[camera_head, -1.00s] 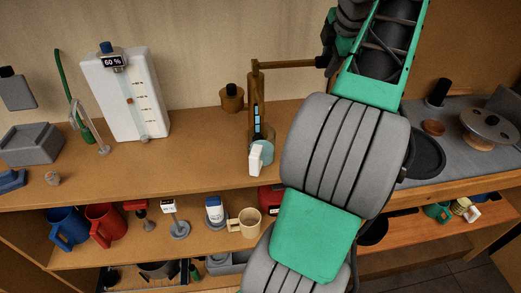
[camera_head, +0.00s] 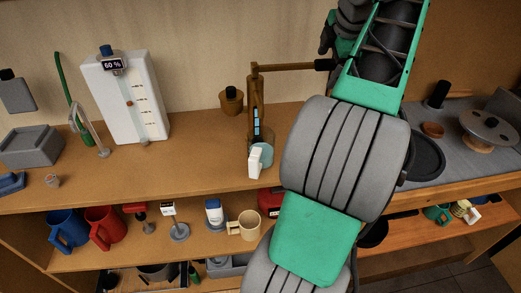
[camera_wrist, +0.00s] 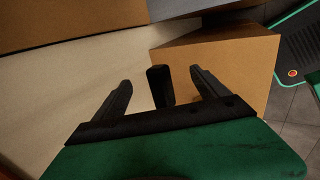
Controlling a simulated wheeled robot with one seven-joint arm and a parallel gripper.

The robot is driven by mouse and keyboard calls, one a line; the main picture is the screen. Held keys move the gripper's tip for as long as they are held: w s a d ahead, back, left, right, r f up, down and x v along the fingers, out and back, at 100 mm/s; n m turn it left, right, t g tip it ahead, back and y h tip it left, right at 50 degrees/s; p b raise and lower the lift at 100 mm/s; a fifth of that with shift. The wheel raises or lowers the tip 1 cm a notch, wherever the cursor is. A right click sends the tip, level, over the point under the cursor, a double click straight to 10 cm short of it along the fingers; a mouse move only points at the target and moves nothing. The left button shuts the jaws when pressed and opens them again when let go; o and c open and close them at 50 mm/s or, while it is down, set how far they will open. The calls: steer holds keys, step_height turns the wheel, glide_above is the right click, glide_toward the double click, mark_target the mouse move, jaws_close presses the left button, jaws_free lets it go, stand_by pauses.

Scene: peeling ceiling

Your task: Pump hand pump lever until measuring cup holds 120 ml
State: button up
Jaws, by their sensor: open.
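The hand pump (camera_head: 254,100) is a brown column on the wooden bench, with blue marks on its front. Its lever (camera_head: 285,67) runs right, nearly level, to a black grip (camera_head: 324,65). The measuring cup appears to be the small teal cup (camera_head: 266,151) with a white part, low in front of the pump. Its fill level is too small to read. My gripper (camera_head: 327,35) is partly hidden by my arm, just above the black grip. In the wrist view my gripper (camera_wrist: 160,76) is open, with a dark upright piece between its fingers, probably the lever grip.
A white tank (camera_head: 122,95) reading 60 % stands left on the bench. Mugs and small tools fill the shelf below. My arm covers the bench right of the pump.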

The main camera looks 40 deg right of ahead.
steer(key=shift+r, duration=0.15)
steer(key=p+v, duration=0.6)
steer(key=v, duration=0.2)
steer(key=shift+s+f, duration=0.15)
steer(key=shift+f, duration=0.1)
